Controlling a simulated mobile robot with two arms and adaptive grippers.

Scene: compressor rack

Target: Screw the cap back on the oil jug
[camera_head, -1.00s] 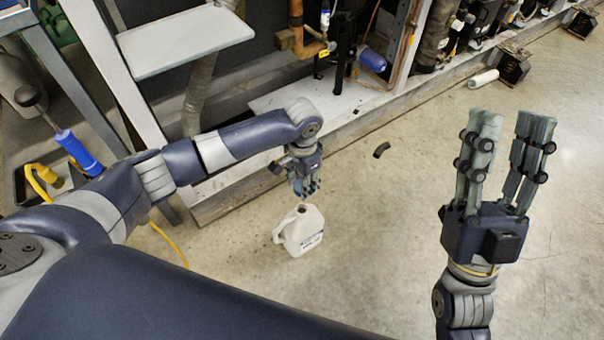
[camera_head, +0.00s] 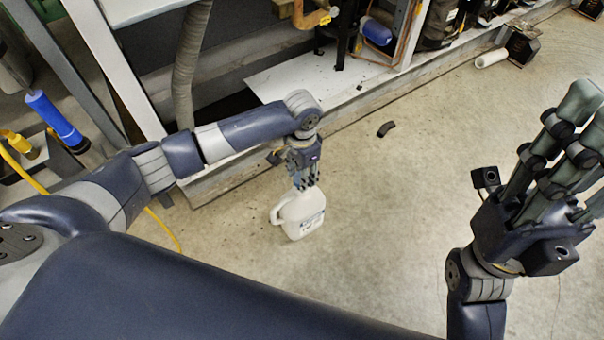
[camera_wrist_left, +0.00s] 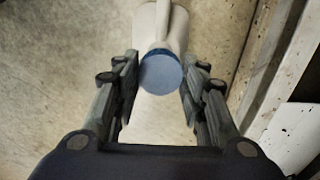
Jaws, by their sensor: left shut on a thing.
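The white oil jug (camera_head: 300,222) stands upright on the concrete floor, its handle to the left and a label on its front. My left gripper (camera_head: 306,184) points down over the jug's top and is shut on the blue cap (camera_wrist_left: 161,73). In the left wrist view the cap lies between the fingers (camera_wrist_left: 160,90), over the neck end of the jug (camera_wrist_left: 163,22). The cap hides the jug's mouth, so whether it is seated or threaded cannot be told. My right gripper (camera_head: 568,135) is raised at the right, empty and open, away from the jug.
The rack's lower rail and white base plate (camera_head: 310,85) run behind the jug. A short dark piece (camera_head: 386,129) and a white cylinder (camera_head: 491,58) lie on the floor. A blue-handled tool (camera_head: 55,118) and yellow cable (camera_head: 25,168) are at left. The floor right of the jug is clear.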

